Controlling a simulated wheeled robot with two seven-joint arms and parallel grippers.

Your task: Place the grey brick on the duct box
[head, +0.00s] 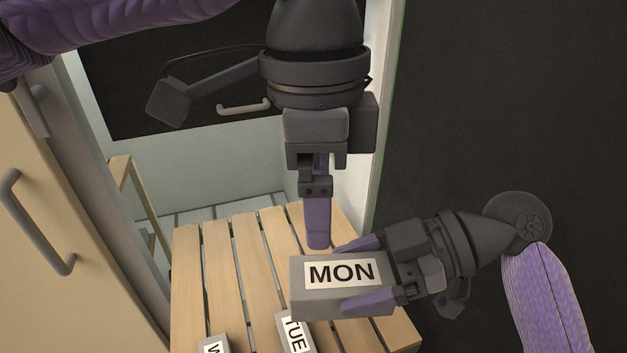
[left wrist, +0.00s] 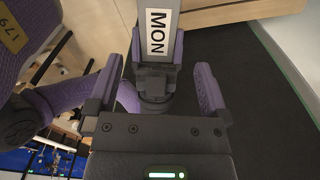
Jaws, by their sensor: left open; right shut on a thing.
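A grey brick (head: 340,300) with a white "MON" label is held level above a slatted wooden table. My right gripper (head: 362,278) is shut on it, one purple finger on each long side. My left gripper (head: 317,238) is open and points down just behind the brick's far edge. Its fingers line up in the head view, so the gap is hidden there. I cannot identify the duct box in either view.
The slatted table (head: 250,260) carries a "TUE" brick (head: 296,332) and a brick with a partly cut-off "W" label (head: 215,344) at its near edge. A beige door with a grey handle (head: 38,222) stands at left. Dark open floor (head: 520,100) lies at right.

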